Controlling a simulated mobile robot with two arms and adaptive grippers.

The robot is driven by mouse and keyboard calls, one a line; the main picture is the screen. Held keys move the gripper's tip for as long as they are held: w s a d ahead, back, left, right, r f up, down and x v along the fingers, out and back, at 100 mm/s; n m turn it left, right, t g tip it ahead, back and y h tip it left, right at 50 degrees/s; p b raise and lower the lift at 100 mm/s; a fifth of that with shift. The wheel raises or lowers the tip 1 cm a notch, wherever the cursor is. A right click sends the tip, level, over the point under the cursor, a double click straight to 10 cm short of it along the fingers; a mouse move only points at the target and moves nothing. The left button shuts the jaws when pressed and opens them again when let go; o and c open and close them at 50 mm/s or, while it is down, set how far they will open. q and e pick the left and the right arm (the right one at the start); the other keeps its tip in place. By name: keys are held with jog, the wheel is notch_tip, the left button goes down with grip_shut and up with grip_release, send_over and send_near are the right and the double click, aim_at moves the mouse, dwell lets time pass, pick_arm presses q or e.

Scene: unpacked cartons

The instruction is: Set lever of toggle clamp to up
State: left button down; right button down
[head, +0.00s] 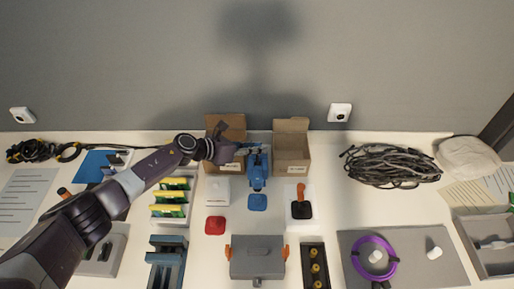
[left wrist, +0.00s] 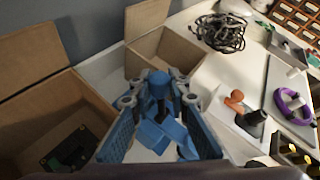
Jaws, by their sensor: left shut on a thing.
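A black device with an orange handle (head: 301,193) looks like the toggle clamp. It sits on a white plate right of the middle; its orange handle also shows in the left wrist view (left wrist: 235,98). I cannot tell how steeply the handle stands. My left gripper (head: 250,150) is apart from it, to its upper left. That gripper (left wrist: 158,110) is shut on a blue device (head: 258,172) between the two cartons. The blue device (left wrist: 157,85) shows between the fingers, which partly hide it. My right gripper is not in view.
Open cartons stand left (head: 226,129) and right (head: 291,151) of the blue device. A dark cable coil (head: 390,166) lies right.

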pick_arm(q)
jog(key=shift+w+f+n+g+b, duration=0.25)
jog(key=shift+w+n+g+b, duration=0.3)
jog(key=shift+n+g+b, duration=0.1)
jog(key=shift+a, duration=0.1)
jog(key=c, duration=1.8)
grip_release()
jog(key=v, duration=1.2)
jog(key=shift+r, duration=0.15)
